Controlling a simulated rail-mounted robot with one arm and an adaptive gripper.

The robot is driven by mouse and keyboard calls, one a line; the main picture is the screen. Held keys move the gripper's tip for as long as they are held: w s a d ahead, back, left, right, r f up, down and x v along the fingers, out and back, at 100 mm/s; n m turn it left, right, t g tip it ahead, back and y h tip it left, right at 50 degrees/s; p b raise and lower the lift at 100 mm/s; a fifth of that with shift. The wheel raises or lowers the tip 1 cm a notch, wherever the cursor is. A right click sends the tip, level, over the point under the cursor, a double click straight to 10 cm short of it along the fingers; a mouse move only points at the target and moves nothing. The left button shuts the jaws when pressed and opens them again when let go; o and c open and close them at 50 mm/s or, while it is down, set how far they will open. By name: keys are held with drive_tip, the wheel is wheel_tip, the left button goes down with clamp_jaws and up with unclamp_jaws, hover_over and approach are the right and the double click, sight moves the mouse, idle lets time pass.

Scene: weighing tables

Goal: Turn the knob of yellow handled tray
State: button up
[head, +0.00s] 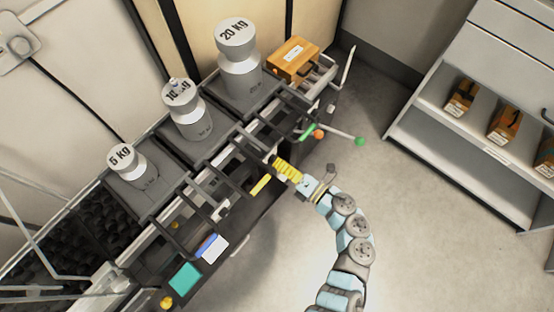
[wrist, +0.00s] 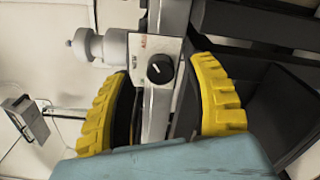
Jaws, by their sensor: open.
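A yellow handle (head: 261,185) shows on the front of the table row in the head view, just left of my gripper (head: 276,163). A round black knob (wrist: 159,68) with a pale pointer mark sits on a light grey panel in the wrist view. My gripper (wrist: 163,70) has yellow ribbed fingers, spread apart on either side of the knob. It is open and holds nothing. I cannot tell how far the fingertips are from the panel. The knob is not clear in the head view.
Grey weights marked 5 kg (head: 125,160), 10 kg (head: 183,105) and 20 kg (head: 239,65) stand on the tables. A shelf with boxes (head: 505,124) stands right, beyond clear floor.

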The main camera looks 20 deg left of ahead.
drive_tip(key=v, duration=1)
drive_tip(key=shift+d, duration=0.2)
